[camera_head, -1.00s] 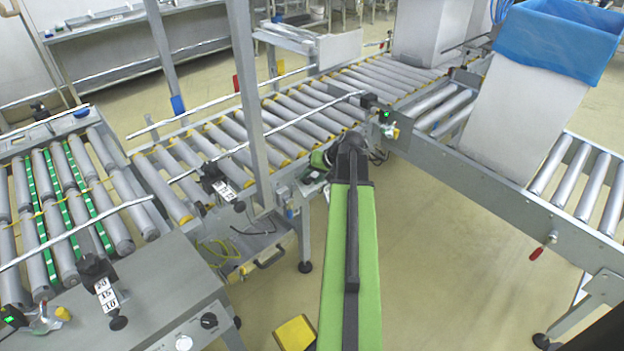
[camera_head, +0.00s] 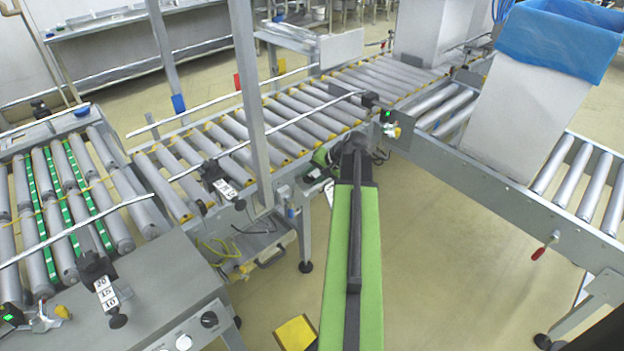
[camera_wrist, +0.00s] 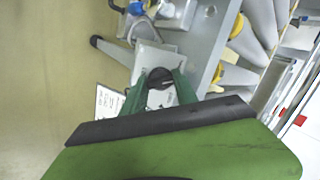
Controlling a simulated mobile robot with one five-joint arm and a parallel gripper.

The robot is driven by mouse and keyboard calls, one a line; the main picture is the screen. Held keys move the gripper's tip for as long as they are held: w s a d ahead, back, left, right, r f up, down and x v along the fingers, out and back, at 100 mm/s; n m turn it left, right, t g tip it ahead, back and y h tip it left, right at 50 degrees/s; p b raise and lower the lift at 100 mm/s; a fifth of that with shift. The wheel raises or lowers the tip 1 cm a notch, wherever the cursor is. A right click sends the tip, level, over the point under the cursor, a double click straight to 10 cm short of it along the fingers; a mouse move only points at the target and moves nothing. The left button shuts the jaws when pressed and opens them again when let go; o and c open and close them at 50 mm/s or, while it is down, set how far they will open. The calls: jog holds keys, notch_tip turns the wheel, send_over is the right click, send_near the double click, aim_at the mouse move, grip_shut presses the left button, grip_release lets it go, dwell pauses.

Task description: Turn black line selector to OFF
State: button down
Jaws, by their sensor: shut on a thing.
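In the wrist view, a black round selector knob (camera_wrist: 158,78) sits on a pale plate between the two green fingers of my gripper (camera_wrist: 162,87). The fingers are shut on the knob's sides. Its pointer and marking are too small to read, so I cannot tell its position. In the head view, my gripper (camera_head: 323,157) is small and partly hidden behind my arm, beside the near side of the middle roller conveyor. The held knob cannot be made out there.
Another black knob (camera_head: 209,320) and a white knob (camera_head: 183,342) are on the left conveyor's front panel. A post (camera_head: 252,110) stands left of my arm. The right conveyor (camera_head: 500,180) carries a blue-lined white box (camera_head: 520,115).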

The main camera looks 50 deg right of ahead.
jog(key=m, duration=0.3)
jog(key=m+b, duration=0.1)
jog(key=m, duration=0.1)
jog(key=shift+s+d+f+t, duration=0.2)
jog(key=shift+s+d+t, duration=0.1)
jog(key=shift+t, duration=0.1)
jog(key=shift+m, duration=0.3)
